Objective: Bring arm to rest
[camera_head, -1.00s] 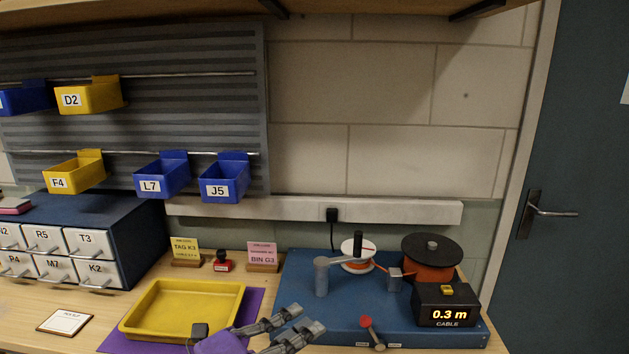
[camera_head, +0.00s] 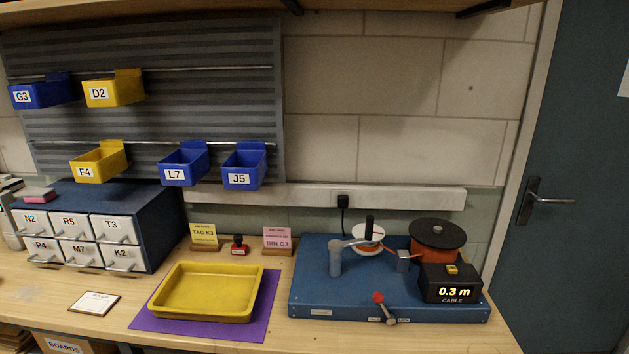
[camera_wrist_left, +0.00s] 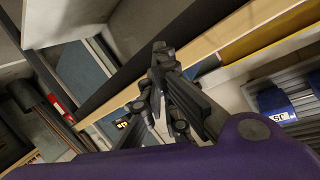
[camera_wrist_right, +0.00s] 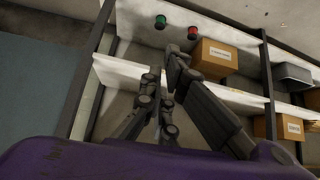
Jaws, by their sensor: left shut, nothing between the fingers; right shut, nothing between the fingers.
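Neither of my arms shows in the head view. My left gripper (camera_wrist_left: 162,60) shows in the left wrist view, its dark fingers shut together and empty, in the air. My right gripper (camera_wrist_right: 165,75) shows in the right wrist view, also shut and empty, pointing towards shelves. No bench object touches the fingers in either wrist view.
The bench holds a yellow tray (camera_head: 207,314) on a purple mat (camera_head: 258,325), a drawer cabinet (camera_head: 165,228) and a blue cable station (camera_head: 310,285) reading 0.3 m. Bins hang above. A box (camera_wrist_right: 213,57) sits on the shelves.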

